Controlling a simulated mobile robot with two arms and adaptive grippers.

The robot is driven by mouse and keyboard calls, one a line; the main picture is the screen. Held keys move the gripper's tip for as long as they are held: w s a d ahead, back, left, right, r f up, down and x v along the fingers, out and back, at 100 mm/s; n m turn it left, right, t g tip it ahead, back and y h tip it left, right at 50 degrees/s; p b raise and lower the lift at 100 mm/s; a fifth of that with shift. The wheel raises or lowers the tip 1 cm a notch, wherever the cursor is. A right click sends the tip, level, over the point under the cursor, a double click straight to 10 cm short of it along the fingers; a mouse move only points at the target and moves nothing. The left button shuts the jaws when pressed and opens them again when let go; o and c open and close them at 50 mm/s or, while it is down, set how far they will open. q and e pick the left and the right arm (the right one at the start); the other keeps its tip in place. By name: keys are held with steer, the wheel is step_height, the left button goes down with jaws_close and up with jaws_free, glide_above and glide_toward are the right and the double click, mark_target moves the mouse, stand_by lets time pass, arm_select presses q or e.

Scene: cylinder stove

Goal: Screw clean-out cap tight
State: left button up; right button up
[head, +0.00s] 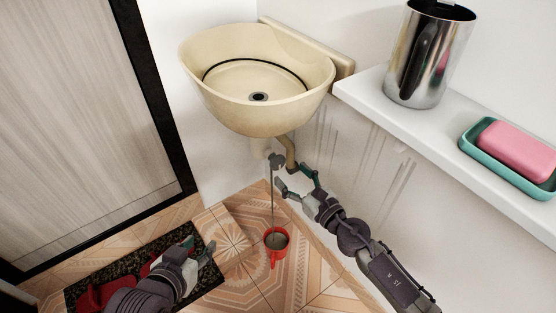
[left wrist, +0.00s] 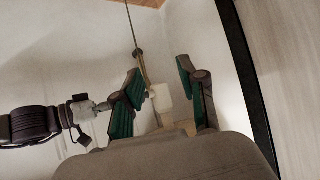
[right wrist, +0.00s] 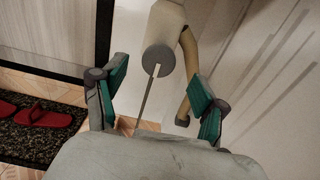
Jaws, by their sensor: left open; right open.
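The clean-out cap (head: 275,160) is a small grey piece at the bottom of the pale trap below the sink. In the right wrist view the cap (right wrist: 158,59) is a round, greyish disc facing me, with a thin grey stream (right wrist: 144,105) running down from it. My right gripper (head: 292,176) is open just below and right of the cap. In its own view the right gripper (right wrist: 157,69) has its fingers on either side of the cap, apart from it. My left gripper (head: 201,246) is open and empty, low over the mat; its fingers also show in the left wrist view (left wrist: 159,67).
The cream sink (head: 256,75) overhangs the trap, with a bent tan pipe (right wrist: 188,75) beside it. A red mug (head: 276,247) stands on the tiles under the stream. A dark mat (head: 76,276) with red slippers (head: 92,296) lies left. A white shelf (head: 400,115) is right.

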mark_target(279, 163)
steer(key=x, duration=0.5)
steer(key=shift+w+a+b, duration=0.25)
steer(key=shift+w+b, duration=0.05)
steer(key=shift+w, duration=0.05)
steer(key=shift+w+a, duration=0.3)
steer(key=shift+w, duration=0.1)
arm_select(q)
steer(key=shift+w+d+r+t+h, duration=0.15)
steer(key=shift+w+d+r+t, duration=0.1)
steer(key=shift+w+r+t, duration=0.2)
steer(key=shift+w+d+r+t+h, duration=0.2)
steer(key=shift+w+r+t, duration=0.15)
steer(key=shift+w+r, duration=0.15)
arm_select(e)
steer(key=c, duration=1.1)
